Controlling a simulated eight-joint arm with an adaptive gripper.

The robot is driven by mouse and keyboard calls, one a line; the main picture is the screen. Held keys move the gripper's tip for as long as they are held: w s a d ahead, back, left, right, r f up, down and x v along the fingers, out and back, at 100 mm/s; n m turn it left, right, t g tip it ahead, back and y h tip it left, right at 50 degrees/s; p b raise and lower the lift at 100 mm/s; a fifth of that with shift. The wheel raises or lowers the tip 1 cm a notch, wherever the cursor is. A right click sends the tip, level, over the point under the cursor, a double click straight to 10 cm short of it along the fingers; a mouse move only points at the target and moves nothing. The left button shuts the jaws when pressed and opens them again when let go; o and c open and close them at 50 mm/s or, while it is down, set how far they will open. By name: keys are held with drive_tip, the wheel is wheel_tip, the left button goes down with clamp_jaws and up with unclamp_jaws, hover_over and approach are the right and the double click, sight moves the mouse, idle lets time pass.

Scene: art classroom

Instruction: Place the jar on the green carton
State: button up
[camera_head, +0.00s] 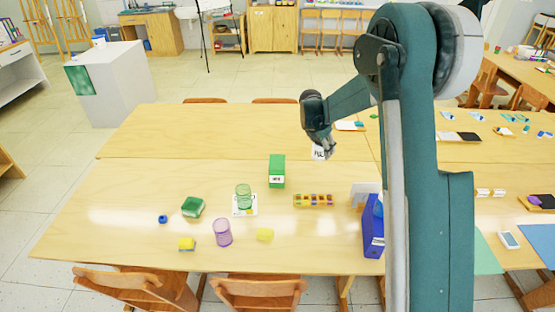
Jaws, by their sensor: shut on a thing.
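My gripper (327,146) is above the table, to the right of and farther back than the green carton. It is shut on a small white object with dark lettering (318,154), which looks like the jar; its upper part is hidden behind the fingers. The green carton (277,165) stands upright on the table, with a white label low on its front. Its top is bare. The held object is apart from the carton.
A green glass (244,191) stands on a white sheet left of the carton, with a purple glass (222,233) nearer. A paint set (313,200) lies right of the carton. A blue binder (373,228) stands farther right. The table (200,145) is clear behind the carton.

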wheel_tip(320, 180, up, 7)
drive_tip(key=p, duration=0.5)
hover_over(283, 158)
drive_tip(key=s+a, duration=0.1)
drive_tip(key=shift+s+r, duration=0.1)
drive_tip(key=shift+f+b, duration=0.35)
drive_tip(key=shift+f, duration=2.8)
drive_tip(key=shift+f, duration=1.85)
drive_tip(key=shift+f, duration=0.15)
drive_tip(key=o, duration=1.1)
